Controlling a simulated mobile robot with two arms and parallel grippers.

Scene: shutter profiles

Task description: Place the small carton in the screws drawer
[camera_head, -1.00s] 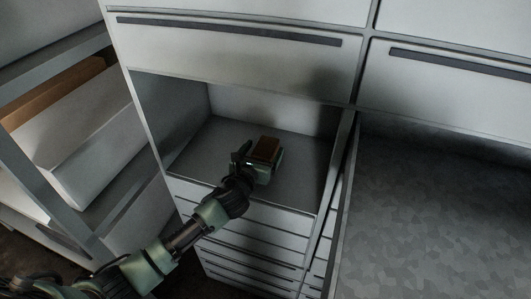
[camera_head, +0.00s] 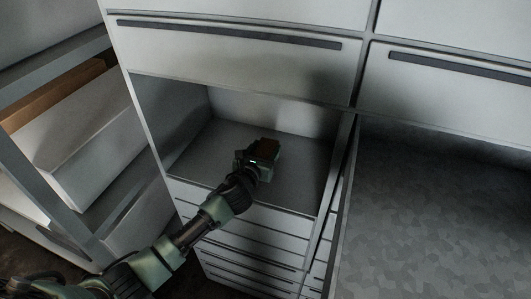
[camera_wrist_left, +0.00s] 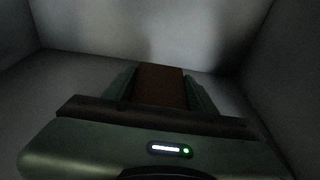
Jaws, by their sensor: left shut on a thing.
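The small brown carton (camera_head: 267,147) is in my left gripper (camera_head: 262,153), over the grey floor of an open compartment (camera_head: 210,150) in the white cabinet. In the left wrist view the carton (camera_wrist_left: 160,85) sits between the two green fingers of my left gripper (camera_wrist_left: 160,92), which is shut on it. I cannot tell whether the carton touches the compartment floor. My right gripper is not in view. No drawer label can be read.
Closed drawers (camera_head: 250,222) are stacked below the compartment, and a closed drawer with a dark handle strip (camera_head: 230,33) is above. A shelf with a white box (camera_head: 85,140) stands at the left. A mottled grey surface (camera_head: 430,220) is at the right.

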